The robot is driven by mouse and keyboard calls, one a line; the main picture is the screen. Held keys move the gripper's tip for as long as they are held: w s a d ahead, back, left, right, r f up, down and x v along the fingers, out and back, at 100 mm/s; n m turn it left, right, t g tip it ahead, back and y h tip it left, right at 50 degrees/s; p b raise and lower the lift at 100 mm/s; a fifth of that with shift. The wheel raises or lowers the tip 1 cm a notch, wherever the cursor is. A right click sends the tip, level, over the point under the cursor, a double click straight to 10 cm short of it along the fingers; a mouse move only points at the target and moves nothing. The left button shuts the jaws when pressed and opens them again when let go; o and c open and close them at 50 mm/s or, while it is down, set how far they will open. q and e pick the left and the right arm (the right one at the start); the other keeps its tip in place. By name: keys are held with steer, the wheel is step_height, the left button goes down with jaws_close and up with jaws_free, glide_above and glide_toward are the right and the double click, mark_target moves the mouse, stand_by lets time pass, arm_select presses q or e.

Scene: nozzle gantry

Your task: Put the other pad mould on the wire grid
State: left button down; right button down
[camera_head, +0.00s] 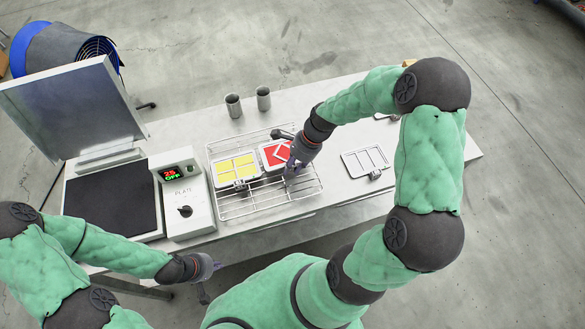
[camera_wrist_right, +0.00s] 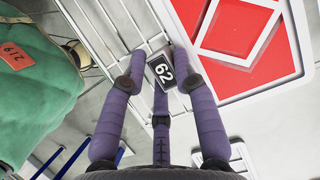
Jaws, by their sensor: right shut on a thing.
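The red pad mould (camera_head: 274,154), a light frame with red fill and a pale diamond pattern, is over the right part of the wire grid (camera_head: 262,205), beside the yellow pad mould. My right gripper (camera_head: 290,170) is shut on its small tab marked 62 (camera_wrist_right: 162,71); the red face (camera_wrist_right: 238,28) shows in the wrist view. I cannot tell whether the mould touches the wires. The yellow pad mould (camera_head: 236,169), with four yellow fields, lies on the grid's left part. My left gripper (camera_head: 214,279) is open and empty, low in front of the table edge.
An empty framed mould (camera_head: 365,161) lies on the table to the right. Two metal cups (camera_head: 234,105) stand behind the grid. A control box (camera_head: 183,194) and a press with raised lid (camera_head: 75,105) stand at left. The grid's front strip is bare.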

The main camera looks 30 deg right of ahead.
steer(key=shift+f, duration=0.85)
steer(key=shift+r, duration=0.1)
steer(key=c, duration=1)
jaws_free()
steer(key=shift+o, duration=0.2)
steer(key=p+v, duration=0.2)
steer(key=v, duration=1)
